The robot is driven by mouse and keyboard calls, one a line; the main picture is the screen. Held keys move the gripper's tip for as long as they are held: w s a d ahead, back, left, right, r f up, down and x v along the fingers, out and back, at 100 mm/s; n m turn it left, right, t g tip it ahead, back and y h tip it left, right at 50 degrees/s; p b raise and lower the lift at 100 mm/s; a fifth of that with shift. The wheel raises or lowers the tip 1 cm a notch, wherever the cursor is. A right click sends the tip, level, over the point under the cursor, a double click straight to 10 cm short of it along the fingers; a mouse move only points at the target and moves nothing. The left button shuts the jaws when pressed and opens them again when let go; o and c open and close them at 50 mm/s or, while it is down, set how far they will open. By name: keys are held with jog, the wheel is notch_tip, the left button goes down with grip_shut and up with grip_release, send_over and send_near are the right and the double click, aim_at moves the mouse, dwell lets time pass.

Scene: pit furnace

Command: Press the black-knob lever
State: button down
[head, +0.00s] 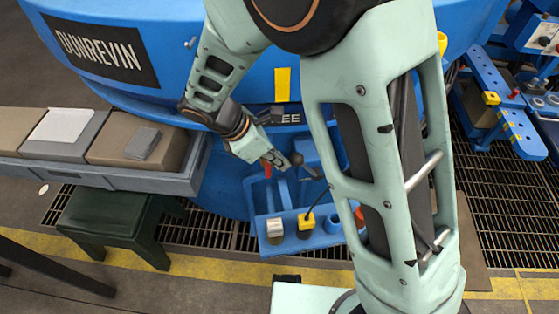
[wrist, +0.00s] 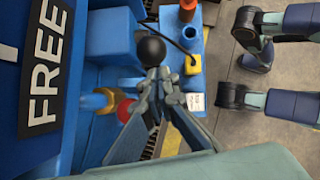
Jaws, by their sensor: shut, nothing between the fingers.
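The black knob (head: 296,159) is a round ball on the lever in front of the blue furnace body. It also shows in the wrist view (wrist: 151,50), just beyond my fingertips. My gripper (head: 281,161) is shut and empty, with its tips right beside the knob. In the wrist view the closed fingertips (wrist: 158,76) overlap the lower edge of the knob; I cannot tell whether they touch it. The lever's rod is mostly hidden by the knob and the gripper.
A red knob (wrist: 125,109) sits close to my fingers. A blue control box (head: 310,240) below carries a yellow part (head: 307,221) and a white-labelled part (head: 275,228). A grey bench (head: 150,178) stands left. A blue frame (head: 505,100) stands right.

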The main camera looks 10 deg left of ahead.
aim_at(301, 159)
jog(key=d+r+y+p, duration=0.1)
jog(key=p, duration=0.1)
jog(key=w+d+r+p, duration=0.1)
jog(key=d+r+y+p, duration=0.1)
jog(key=d+p, duration=0.1)
jog(key=shift+w+g+y+p, duration=0.15)
jog(key=shift+g+y+p, duration=0.15)
jog(key=shift+g+p, duration=0.1)
jog(key=shift+w+d+r, duration=0.1)
jog(key=shift+d, duration=0.25)
jog(key=shift+w+d+r+p, duration=0.1)
jog(key=shift+w+d+p, duration=0.15)
jog(key=shift+d+p, duration=0.35)
jog(key=shift+w+d+r+p, duration=0.15)
jog(key=shift+w+d+p, duration=0.1)
jog(key=shift+d, duration=0.55)
jog(key=shift+w+d+r+p, duration=0.1)
jog(key=shift+w+d+p, duration=0.1)
jog(key=shift+d+p, duration=0.4)
jog(key=shift+d, duration=0.1)
jog(key=shift+r, duration=0.1)
jog(key=w+v, duration=0.1)
jog(key=v, duration=0.6)
jog(key=shift+s+r, duration=0.15)
jog(key=shift+s, duration=0.3)
